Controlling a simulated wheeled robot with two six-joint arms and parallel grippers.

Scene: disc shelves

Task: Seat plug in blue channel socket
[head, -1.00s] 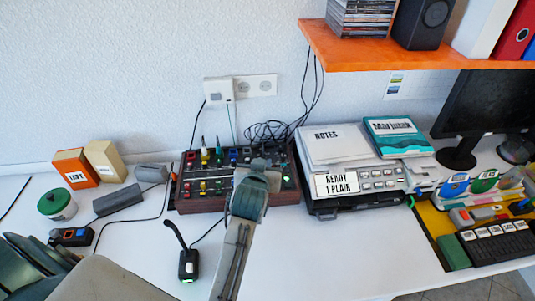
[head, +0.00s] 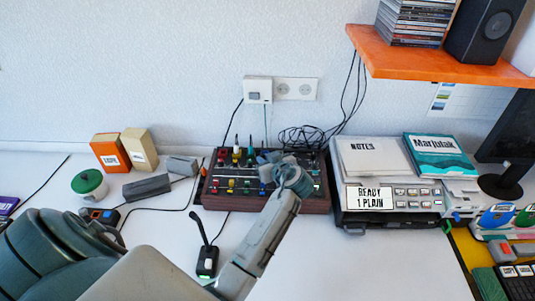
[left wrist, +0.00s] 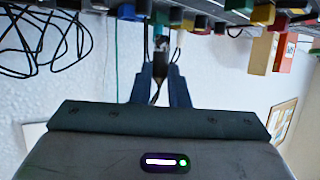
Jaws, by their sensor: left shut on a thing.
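My left gripper (head: 270,157) is over the back right part of the mixer (head: 250,203), a dark box with rows of coloured knobs and upright plugs. In the left wrist view the two blue-grey fingers (left wrist: 161,82) are shut on a dark, narrow thing, apparently the plug (left wrist: 160,60). Its tip points up in that picture, towards the mixer's underlit edge and coloured parts. I cannot tell whether the plug touches the mixer. The blue channel socket cannot be made out. My right gripper is not in view.
A keypad device (head: 355,219) with a "READY 1 PLAIN" label and notes stands right of the mixer. A small black microphone stand (head: 206,258) is in front. Grey blocks, boxes and a green-lidded jar (head: 90,185) lie left. Black cables (head: 300,137) coil behind.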

